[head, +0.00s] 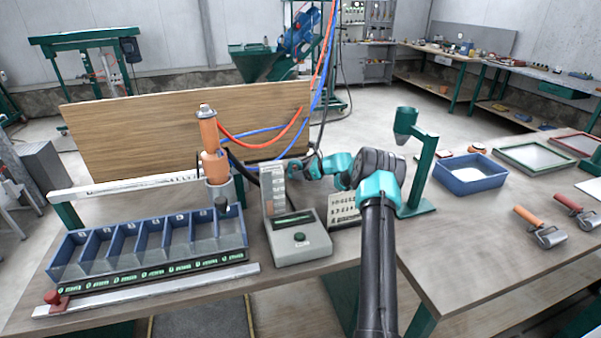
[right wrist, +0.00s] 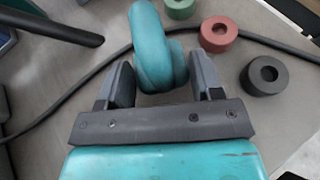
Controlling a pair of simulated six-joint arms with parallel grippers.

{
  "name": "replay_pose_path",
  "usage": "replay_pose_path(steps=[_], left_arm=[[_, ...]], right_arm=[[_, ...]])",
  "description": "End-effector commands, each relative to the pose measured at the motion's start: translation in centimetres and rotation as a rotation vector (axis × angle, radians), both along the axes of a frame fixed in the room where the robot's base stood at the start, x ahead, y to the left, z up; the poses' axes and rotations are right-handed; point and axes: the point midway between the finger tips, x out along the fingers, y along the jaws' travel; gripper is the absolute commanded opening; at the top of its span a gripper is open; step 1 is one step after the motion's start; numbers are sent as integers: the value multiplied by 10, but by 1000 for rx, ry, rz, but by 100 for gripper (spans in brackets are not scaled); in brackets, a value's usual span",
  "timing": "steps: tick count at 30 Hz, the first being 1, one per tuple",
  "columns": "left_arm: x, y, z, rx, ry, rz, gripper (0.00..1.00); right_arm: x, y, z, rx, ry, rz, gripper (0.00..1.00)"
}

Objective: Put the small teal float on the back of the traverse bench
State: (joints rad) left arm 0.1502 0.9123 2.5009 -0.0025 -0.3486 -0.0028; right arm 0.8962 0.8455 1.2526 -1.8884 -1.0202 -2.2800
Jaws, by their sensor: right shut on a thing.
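My right gripper (right wrist: 162,76) has its two dark fingers on either side of a smooth, curved teal piece, the small teal float (right wrist: 157,38). In the head view my right gripper (head: 302,166) is over the back of the traverse bench (head: 330,262), beyond a grey upright device. The float cannot be made out there. My left gripper does not show.
A green ring, a red ring (right wrist: 218,34) and a black ring (right wrist: 264,76) lie below near a dark hose. Blue bins (head: 150,240), an orange tool (head: 208,135) in a holder and a grey device (head: 298,240) crowd the bench. A green stand (head: 422,175) rises to the right.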

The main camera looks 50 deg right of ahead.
Motion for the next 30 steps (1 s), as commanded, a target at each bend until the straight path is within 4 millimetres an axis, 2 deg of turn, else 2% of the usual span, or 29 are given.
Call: replay_pose_path(steps=[20,21,29,30], left_arm=[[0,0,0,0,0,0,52],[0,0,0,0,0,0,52],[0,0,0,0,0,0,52],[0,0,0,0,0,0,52]], right_arm=[[0,0,-11,-1,-1,-1,34],[0,0,-12,0,0,0,61],[0,0,-12,0,0,0,86],[0,0,-12,0,0,0,86]])
